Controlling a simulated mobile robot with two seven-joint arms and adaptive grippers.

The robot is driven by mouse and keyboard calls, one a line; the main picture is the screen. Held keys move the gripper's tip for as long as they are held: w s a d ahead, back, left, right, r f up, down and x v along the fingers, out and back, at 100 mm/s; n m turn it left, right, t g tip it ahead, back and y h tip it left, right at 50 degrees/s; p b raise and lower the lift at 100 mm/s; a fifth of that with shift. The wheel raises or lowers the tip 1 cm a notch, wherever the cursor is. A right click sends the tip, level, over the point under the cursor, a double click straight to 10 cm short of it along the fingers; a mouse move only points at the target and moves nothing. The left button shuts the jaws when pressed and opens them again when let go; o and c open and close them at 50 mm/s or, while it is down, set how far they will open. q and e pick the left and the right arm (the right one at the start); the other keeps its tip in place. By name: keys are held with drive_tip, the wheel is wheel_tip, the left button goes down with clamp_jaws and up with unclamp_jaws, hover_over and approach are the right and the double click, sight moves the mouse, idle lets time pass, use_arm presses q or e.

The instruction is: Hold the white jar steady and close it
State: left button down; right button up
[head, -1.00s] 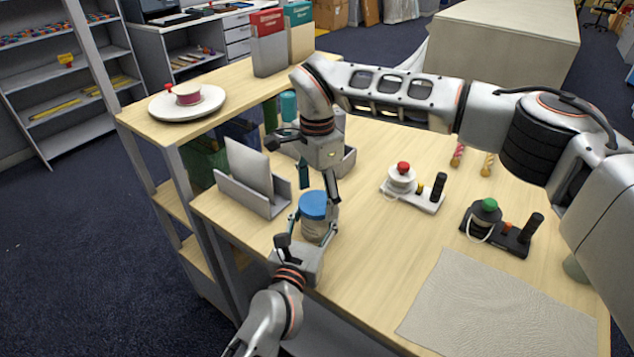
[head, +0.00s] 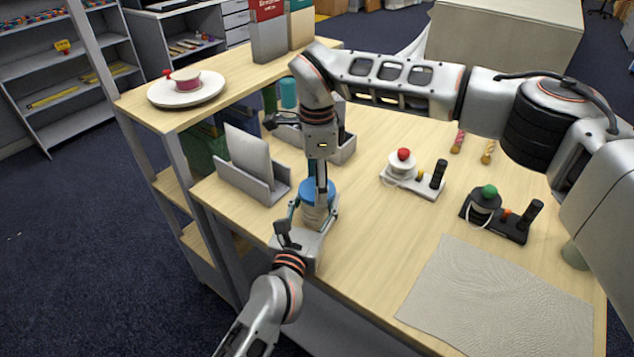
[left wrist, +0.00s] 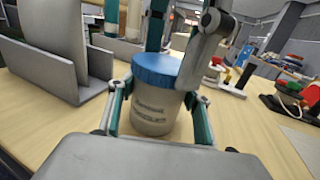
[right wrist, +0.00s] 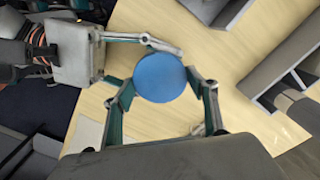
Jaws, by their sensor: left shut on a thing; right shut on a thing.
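The white jar (head: 313,216) stands upright on the table near its left front edge, with a label visible in the left wrist view (left wrist: 152,112). A blue lid (head: 312,187) sits on top of it and looks level; whether it is screwed tight I cannot tell. My left gripper (left wrist: 157,112) is shut around the jar body, one finger on each side. My right gripper (right wrist: 165,88) points down from above and is shut on the blue lid (right wrist: 159,76). In the head view the right gripper partly hides the lid.
A grey holder (head: 252,193) with an upright panel stands left of the jar, close to my arms. A grey bin (head: 343,148) is behind. Two small devices with a red knob (head: 403,154) and a green knob (head: 488,190) stand right. A grey mat (head: 500,298) covers the front right.

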drive_tip(key=m, duration=1.8)
drive_tip(key=shift+m, duration=0.4)
drive_tip(key=m, duration=0.6)
drive_tip(key=shift+f, duration=0.1)
drive_tip(key=o, duration=1.2)
drive_tip(key=shift+r, duration=2.3)
